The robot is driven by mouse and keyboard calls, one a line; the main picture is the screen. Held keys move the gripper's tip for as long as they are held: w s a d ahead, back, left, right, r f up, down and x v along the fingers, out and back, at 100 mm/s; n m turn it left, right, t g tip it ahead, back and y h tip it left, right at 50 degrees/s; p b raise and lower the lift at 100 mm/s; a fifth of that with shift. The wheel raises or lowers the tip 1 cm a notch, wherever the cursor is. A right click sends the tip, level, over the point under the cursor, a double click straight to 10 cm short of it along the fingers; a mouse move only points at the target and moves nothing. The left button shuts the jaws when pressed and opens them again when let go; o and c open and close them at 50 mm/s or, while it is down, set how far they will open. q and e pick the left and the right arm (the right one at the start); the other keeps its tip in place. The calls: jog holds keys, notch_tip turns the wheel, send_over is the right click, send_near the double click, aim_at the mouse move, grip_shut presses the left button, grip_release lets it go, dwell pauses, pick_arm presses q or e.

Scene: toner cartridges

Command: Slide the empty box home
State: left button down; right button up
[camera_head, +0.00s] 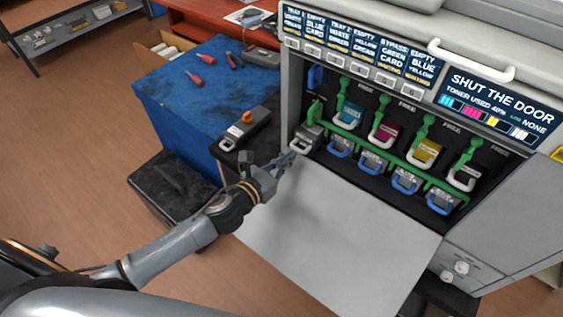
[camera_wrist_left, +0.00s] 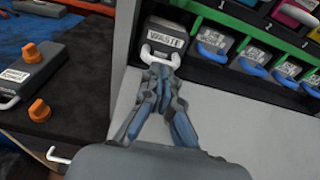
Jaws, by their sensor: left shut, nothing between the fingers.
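A grey box labelled WASTE (camera_wrist_left: 168,38) sits in the leftmost lower slot of the printer; its front and white looped handle stand in the opening. In the head view this box (camera_head: 309,135) is at the slot's left end. My left gripper (camera_head: 290,158) is shut and empty, its fingertips at the white handle; the fingertips (camera_wrist_left: 160,68) overlap it in the wrist view, and I cannot tell whether they touch. A second grey box (camera_head: 246,130) with an orange knob and a label lies on the black stand to the left. My right gripper is not in view.
The printer's white door (camera_head: 325,235) is folded down below the slots. Blue-handled boxes (camera_head: 373,162) fill the lower row beneath a green bar (camera_head: 395,160); coloured cartridges sit above. A blue table (camera_head: 190,85) with tools stands left, and a black box (camera_head: 172,187) on the floor.

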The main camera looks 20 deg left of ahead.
aim_at(296, 149)
pick_arm(q)
jog(key=shift+r+x, duration=0.2)
jog(key=shift+x, duration=1.15)
jog(key=shift+w+d, duration=0.15)
jog(key=shift+w, duration=0.2)
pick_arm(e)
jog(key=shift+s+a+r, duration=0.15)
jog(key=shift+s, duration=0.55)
pick_arm(q)
jog(key=shift+w, duration=0.1)
